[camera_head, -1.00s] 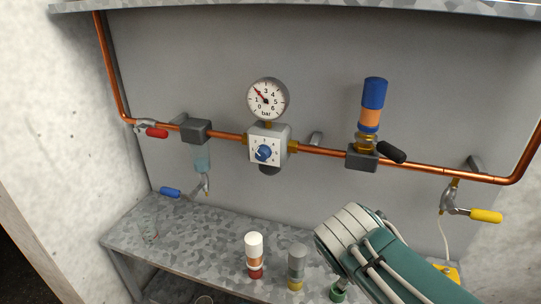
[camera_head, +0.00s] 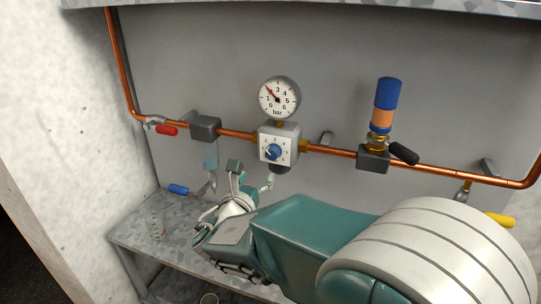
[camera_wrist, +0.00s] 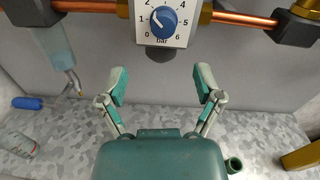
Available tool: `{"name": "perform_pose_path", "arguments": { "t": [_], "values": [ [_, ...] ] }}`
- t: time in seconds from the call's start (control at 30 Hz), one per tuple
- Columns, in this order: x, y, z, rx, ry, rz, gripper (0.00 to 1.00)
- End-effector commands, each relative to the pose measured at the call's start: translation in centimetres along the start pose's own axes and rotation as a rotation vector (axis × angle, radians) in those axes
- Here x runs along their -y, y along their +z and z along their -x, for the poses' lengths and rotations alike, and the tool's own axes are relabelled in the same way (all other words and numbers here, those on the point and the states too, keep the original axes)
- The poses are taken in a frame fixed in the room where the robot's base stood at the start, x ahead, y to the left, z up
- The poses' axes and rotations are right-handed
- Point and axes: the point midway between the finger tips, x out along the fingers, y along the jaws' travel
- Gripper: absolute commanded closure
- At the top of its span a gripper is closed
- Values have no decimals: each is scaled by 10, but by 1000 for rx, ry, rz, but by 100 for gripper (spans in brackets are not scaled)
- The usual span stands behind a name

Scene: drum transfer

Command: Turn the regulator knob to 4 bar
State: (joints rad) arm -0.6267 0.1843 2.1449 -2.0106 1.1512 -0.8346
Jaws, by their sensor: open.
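The blue regulator knob (camera_head: 273,152) sits on the white square dial face of the regulator (camera_head: 293,133), marked 0 to 6 bar. In the wrist view the knob (camera_wrist: 163,21) is at the top, with its white pointer toward upper left, about between 1 and 2. The round pressure gauge (camera_head: 279,97) above has its red needle toward upper left, near 2. My gripper (camera_head: 251,174) is below and slightly left of the knob, apart from it. In the wrist view my gripper (camera_wrist: 162,80) is open and empty, its two fingers wide apart.
A copper pipe (camera_head: 340,152) runs across the back panel through the regulator. A blue-and-orange unit (camera_head: 386,103) stands on it at right, with a black handle (camera_head: 404,153). A red lever (camera_head: 167,130) and a blue lever (camera_head: 178,189) are at left. My arm hides much of the bench.

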Motion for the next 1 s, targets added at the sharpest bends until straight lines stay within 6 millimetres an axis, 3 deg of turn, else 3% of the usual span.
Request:
{"name": "perform_pose_path", "arguments": {
  "t": [0.53,0.7,0.97,1.0],
  "values": [
    [2,-1,-91,-3,-7,-4,16],
    [2,0,-103,-2,-5,-5,16],
    [2,0,-104,-2,-5,-5,16],
    [2,0,-104,-2,-5,-5,30]
  ]
}}
